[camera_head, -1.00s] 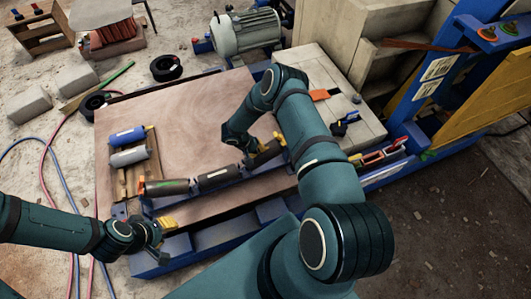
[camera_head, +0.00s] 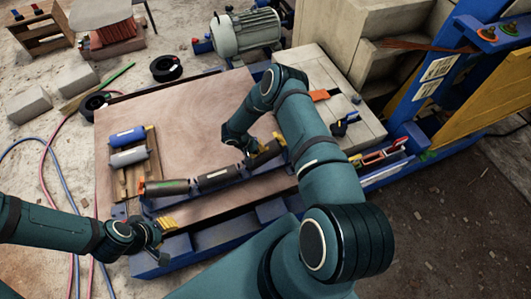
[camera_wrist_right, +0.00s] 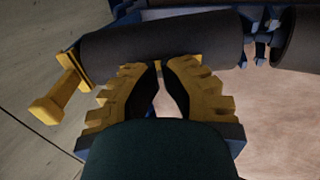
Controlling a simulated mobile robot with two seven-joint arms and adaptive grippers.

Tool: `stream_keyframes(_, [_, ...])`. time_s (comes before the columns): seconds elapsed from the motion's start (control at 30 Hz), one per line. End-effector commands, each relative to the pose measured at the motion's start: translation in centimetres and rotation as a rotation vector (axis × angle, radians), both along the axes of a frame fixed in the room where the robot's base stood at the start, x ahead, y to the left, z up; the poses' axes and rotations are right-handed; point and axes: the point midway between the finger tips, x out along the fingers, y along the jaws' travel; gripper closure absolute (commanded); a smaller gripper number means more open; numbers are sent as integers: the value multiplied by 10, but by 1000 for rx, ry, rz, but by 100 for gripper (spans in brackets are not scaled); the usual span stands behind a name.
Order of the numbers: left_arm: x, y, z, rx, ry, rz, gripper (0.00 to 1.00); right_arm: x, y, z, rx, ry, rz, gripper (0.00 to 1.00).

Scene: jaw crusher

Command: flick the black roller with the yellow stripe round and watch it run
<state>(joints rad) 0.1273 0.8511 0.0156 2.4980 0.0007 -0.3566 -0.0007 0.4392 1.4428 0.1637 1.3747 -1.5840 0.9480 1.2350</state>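A row of dark rollers runs across the front of the wooden board: a left roller (camera_head: 167,187), a middle roller (camera_head: 214,178) and a right roller (camera_head: 266,157). In the right wrist view a black roller (camera_wrist_right: 160,45) lies just past my right fingertips, with a yellow piece (camera_wrist_right: 57,97) at its left end. I cannot make out a stripe. My right gripper (camera_head: 256,150) is at the right roller; in the wrist view its fingers (camera_wrist_right: 163,72) are parted by a narrow gap with nothing between them. Whether they touch the roller is unclear. My left gripper (camera_head: 163,228) is low at the left, off the rollers.
A blue roller (camera_head: 127,136) and a grey roller (camera_head: 129,156) lie on a wooden rack at the board's left. A grey motor (camera_head: 246,30) stands behind. A blue clamp (camera_head: 345,123) lies on the pale slab at the right. The board's middle is bare.

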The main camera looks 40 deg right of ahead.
Motion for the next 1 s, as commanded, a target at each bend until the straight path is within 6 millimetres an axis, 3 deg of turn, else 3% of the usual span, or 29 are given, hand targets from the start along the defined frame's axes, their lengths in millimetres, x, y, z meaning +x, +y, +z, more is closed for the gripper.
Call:
stream_keyframes(0.7, [0,0,-10,0,0,0,61,-2,-7,-13,-1,0,0,100])
stream_keyframes(1.0, [0,0,-5,0,0,0,61,0,-2,-2,0,-1,0,100])
